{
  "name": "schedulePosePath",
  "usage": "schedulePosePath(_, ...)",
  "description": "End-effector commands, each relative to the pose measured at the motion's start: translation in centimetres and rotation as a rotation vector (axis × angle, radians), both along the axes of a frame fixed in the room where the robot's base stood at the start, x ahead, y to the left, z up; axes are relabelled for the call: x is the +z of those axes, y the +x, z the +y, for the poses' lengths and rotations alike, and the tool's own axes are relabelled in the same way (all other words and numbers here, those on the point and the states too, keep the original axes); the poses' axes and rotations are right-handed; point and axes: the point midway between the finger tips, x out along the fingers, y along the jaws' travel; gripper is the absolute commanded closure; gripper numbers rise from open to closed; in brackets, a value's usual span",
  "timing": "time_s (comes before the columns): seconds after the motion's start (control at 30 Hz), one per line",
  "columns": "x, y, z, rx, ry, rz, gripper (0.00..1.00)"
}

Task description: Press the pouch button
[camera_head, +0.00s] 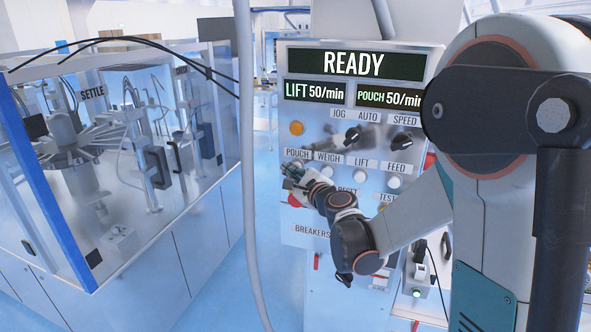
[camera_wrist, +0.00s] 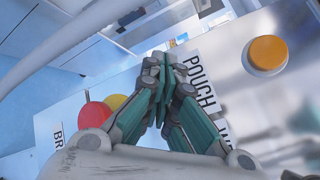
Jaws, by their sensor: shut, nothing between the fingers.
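The control panel (camera_head: 340,135) stands in the middle of the head view, its display reading READY. The POUCH label (camera_head: 297,153) is at its left, in a row with WEIGH, LIFT and FEED. My gripper (camera_head: 287,170) is shut and empty, just below the POUCH label. In the wrist view the closed fingertips (camera_wrist: 165,62) are beside the POUCH label (camera_wrist: 197,80). The pouch button itself is hidden behind my gripper in both views, so I cannot tell whether the fingertips touch it.
White buttons sit below WEIGH (camera_head: 326,172), LIFT (camera_head: 359,175) and FEED (camera_head: 394,182). An orange round button (camera_head: 296,128) is above. A grey hose (camera_head: 250,150) hangs left of the panel.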

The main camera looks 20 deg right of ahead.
Motion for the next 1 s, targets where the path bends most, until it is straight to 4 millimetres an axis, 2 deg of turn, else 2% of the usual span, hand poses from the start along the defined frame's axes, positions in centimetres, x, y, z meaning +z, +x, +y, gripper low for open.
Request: schedulePosePath(1.0,-0.01,0.78,-0.58,0.0,0.0,0.0,1.0)
